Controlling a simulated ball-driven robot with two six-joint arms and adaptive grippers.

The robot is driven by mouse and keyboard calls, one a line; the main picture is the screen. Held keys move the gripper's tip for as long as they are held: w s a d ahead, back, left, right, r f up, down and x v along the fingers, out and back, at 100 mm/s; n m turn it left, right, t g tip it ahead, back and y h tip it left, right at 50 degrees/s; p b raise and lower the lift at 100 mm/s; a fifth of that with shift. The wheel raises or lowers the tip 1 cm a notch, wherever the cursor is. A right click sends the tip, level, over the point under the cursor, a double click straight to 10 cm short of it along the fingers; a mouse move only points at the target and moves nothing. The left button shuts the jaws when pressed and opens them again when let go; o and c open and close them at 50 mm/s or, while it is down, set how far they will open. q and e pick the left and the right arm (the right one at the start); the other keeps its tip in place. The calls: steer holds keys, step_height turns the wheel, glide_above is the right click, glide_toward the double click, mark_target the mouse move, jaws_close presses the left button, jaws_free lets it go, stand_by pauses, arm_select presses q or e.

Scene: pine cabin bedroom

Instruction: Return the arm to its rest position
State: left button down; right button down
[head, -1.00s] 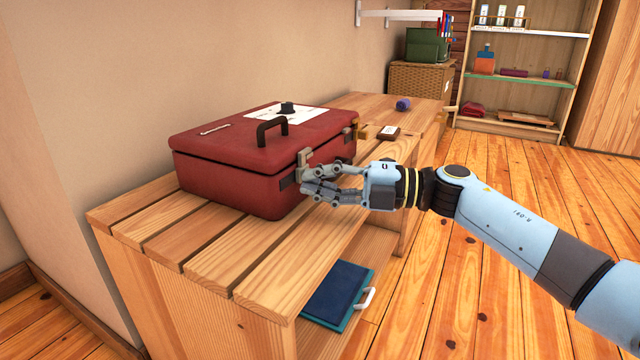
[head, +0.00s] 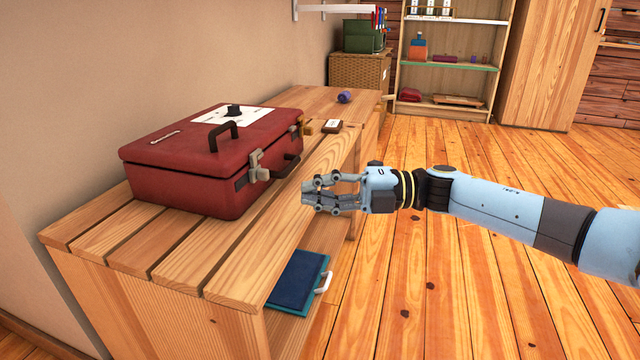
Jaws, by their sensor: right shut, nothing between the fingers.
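My right gripper (head: 312,194) is shut and empty. It hangs in the air off the front edge of the wooden bench, with its fingers pointing left. My blue right arm comes in from the right edge and is stretched out nearly level. A red case (head: 208,160) with a closed lid and a dark top handle stands on the bench, left of the gripper. Its grey latch (head: 259,168) faces the gripper, with a clear gap between them. My left gripper is not in view.
The slatted wooden bench (head: 130,223) runs along the wall. A dark blue folder-like item (head: 297,280) lies on its lower shelf. Open plank floor (head: 450,300) is clear on the right.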

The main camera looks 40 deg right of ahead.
steer(key=shift+s+d, duration=0.2)
steer(key=shift+d, duration=0.1)
stand_by(0.4)
